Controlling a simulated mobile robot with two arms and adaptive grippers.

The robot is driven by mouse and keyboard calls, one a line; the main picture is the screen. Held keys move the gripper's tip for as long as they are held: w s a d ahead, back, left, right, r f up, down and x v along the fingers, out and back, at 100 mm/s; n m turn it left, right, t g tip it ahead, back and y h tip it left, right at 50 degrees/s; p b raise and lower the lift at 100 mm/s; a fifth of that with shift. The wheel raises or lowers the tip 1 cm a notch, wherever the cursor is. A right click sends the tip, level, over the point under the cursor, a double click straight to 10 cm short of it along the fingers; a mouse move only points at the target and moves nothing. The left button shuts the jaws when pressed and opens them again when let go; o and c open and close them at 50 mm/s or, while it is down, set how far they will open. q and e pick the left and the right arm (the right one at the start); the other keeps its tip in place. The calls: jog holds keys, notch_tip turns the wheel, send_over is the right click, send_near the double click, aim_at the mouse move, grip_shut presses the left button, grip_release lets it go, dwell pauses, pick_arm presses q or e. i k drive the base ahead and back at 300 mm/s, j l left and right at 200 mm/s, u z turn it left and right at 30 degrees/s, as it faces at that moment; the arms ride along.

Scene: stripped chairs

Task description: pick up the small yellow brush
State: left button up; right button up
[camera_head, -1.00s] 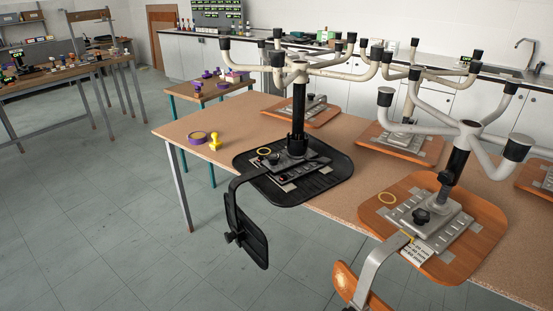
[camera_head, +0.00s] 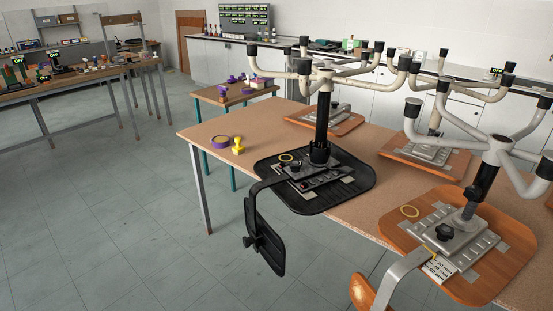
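A small yellow object (camera_head: 238,146), which looks like the small yellow brush, stands on the near left part of the brown table (camera_head: 200,130). It is close beside a purple roll of tape (camera_head: 220,142) and left of the black chair seat. It is too small to make out bristles. Neither of my grippers shows in the head view.
Upturned chairs lie on the table: one with a black seat (camera_head: 345,197) and several with orange wooden seats (camera_head: 400,232). Their legs stick up. A smaller table (camera_head: 212,96) with purple items stands behind. The grey floor (camera_head: 110,220) at left is clear.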

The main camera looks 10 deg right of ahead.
aim_at(238, 150)
jog(key=i+j+z, duration=0.25)
jog(key=i+j, duration=0.95)
